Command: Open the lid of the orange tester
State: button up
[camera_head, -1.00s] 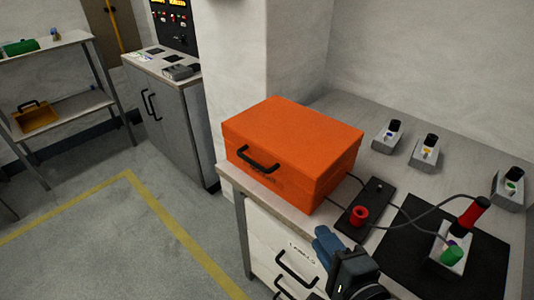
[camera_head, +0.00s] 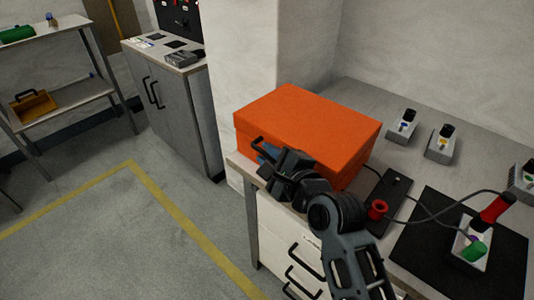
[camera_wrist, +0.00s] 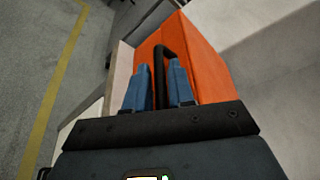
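The orange tester (camera_head: 312,128) is a box with its lid shut, standing on the grey bench. A black handle (camera_wrist: 159,60) sits on its front face. My gripper (camera_head: 266,152) is at the front of the tester, by this handle, and hides part of it in the head view. In the wrist view the blue fingers (camera_wrist: 160,82) are apart, one on each side of the handle's bar. A narrow gap seems to show beside the bar, so the fingers look open around it.
A black panel with a red knob (camera_head: 377,208) and cables lies right of the tester. A black mat (camera_head: 431,262) holds a small device with a red-handled probe. Small grey boxes (camera_head: 402,126) stand behind. A cabinet (camera_head: 178,110) stands left; the floor in front is clear.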

jog(key=shift+w+a+f, duration=0.1)
jog(key=shift+w+a, duration=0.15)
jog(key=shift+w, duration=0.15)
grip_shut()
